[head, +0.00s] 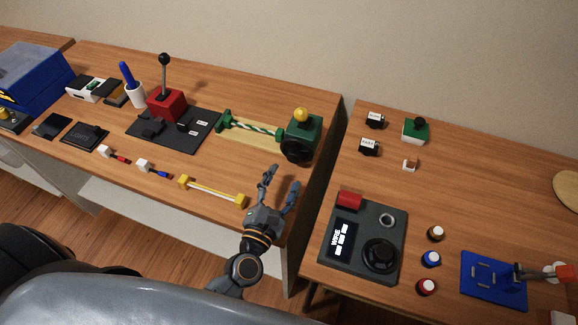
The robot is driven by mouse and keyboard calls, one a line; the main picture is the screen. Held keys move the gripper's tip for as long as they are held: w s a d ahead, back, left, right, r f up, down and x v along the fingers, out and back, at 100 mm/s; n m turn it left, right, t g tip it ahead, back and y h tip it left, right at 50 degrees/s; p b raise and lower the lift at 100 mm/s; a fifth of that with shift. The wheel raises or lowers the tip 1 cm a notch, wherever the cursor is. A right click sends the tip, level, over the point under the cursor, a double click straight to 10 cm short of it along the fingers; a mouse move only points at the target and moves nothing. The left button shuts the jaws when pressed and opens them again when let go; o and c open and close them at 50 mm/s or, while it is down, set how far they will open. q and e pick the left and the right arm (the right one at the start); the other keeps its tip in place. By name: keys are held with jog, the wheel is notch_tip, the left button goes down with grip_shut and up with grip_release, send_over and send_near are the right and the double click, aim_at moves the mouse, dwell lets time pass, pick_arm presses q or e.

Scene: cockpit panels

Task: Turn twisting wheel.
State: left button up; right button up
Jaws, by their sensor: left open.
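A green box (305,130) with a yellow knob on top stands at the right end of the left table. A black wheel (297,149) sits on its front side. A green-and-white twisted rod (252,129) runs left from the box to a green bracket. My left gripper (284,175) is open and empty, its fingers pointing up toward the wheel from just below it in the picture. It appears apart from the wheel. Another round black dial (381,253) is on a dark panel on the right table. My right gripper is not in view.
A yellow-ended bar (212,191) lies left of my gripper. A red lever box (167,104) stands on a black board behind. A gap separates the two tables. The right table holds a dark panel (345,268), several small buttons and a blue board (485,284).

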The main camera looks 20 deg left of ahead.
pick_arm(q)
jog(key=s, duration=0.6)
jog(key=shift+a, duration=0.1)
dwell(0.6)
